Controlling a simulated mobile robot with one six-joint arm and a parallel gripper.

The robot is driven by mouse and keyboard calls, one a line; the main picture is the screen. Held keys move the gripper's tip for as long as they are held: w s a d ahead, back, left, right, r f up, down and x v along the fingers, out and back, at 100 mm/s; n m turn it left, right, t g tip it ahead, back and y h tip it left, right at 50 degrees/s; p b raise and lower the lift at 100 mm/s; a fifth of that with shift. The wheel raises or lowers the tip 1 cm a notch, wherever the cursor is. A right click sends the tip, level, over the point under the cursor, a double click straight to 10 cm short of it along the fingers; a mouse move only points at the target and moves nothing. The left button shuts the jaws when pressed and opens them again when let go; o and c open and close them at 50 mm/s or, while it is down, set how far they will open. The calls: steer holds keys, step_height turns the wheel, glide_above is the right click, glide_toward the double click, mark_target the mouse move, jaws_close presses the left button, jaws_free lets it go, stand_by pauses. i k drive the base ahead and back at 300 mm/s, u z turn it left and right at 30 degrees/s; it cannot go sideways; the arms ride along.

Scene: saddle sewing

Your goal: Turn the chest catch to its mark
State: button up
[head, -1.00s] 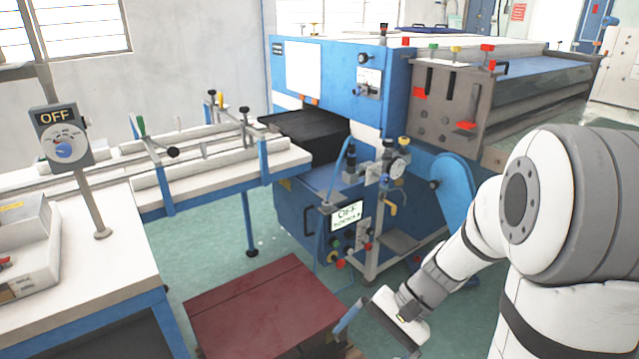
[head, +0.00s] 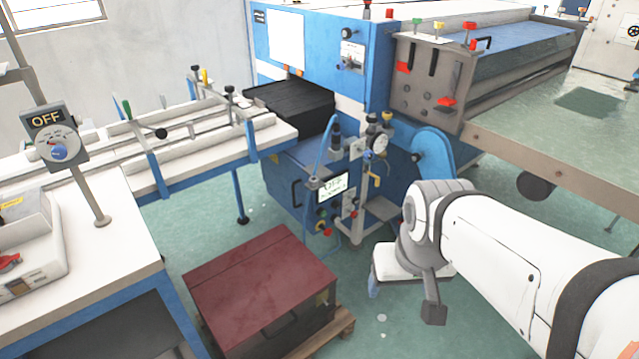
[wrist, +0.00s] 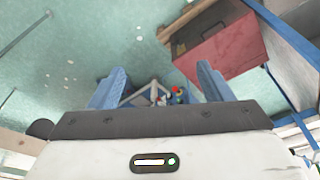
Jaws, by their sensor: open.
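A dark red chest (head: 255,285) stands closed on the floor in the head view. It also shows at the upper right of the wrist view (wrist: 225,45). A small yellowish fitting (head: 322,299) on its right-hand side may be the catch; it is too small to tell its angle or any mark. My gripper (head: 374,287) is right of the chest and apart from it, partly hidden behind my own wrist. In the wrist view its two blue fingers (wrist: 160,80) are spread with nothing held between them.
The chest rests on a wooden pallet (head: 345,322). A blue machine (head: 290,185) with knobs and a small screen stands behind it. A white workbench (head: 110,240) with an OFF dial (head: 58,148) is at left. Green floor between chest and gripper is clear.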

mark_target(329, 308)
steer(key=z, duration=1.8)
steer(key=k, duration=1)
steer(key=u, duration=0.7)
steer(key=i, duration=1.05)
steer(key=u, duration=0.05)
